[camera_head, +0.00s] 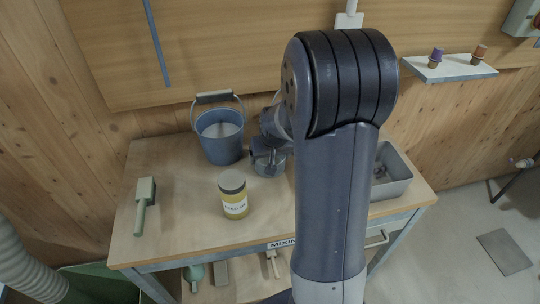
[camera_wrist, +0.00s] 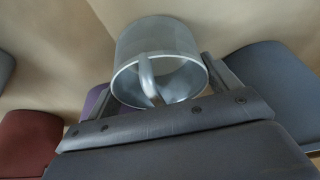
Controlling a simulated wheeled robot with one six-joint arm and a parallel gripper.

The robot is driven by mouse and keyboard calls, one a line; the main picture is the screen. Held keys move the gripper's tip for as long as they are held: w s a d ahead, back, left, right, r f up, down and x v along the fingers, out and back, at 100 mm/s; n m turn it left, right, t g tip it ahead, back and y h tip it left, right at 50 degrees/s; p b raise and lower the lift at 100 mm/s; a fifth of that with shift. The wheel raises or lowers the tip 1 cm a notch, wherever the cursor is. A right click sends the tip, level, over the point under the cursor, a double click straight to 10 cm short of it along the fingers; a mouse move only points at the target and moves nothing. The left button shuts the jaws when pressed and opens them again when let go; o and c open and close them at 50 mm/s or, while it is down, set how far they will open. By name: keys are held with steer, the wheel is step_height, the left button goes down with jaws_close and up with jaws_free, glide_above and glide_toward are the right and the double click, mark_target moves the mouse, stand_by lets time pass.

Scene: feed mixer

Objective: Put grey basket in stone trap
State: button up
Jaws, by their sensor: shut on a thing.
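A grey metal cylinder with a curved handle across its open end, which I take to be the grey basket (camera_wrist: 158,45), sits between the fingers of my gripper (camera_wrist: 160,88) in the wrist view. The gripper is shut on it. In the head view my gripper (camera_head: 268,150) is over the back middle of the bench, right of the blue bucket, partly hidden by my arm. I cannot tell there whether the basket touches the bench top. I cannot clearly identify the stone trap; a grey open box (camera_head: 394,180) stands at the bench's right, partly hidden behind my arm.
A small wall shelf (camera_head: 450,70) holds two stoppers. The bench's front left is clear.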

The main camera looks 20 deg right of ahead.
steer(key=shift+f, duration=0.15)
steer(key=o, duration=1)
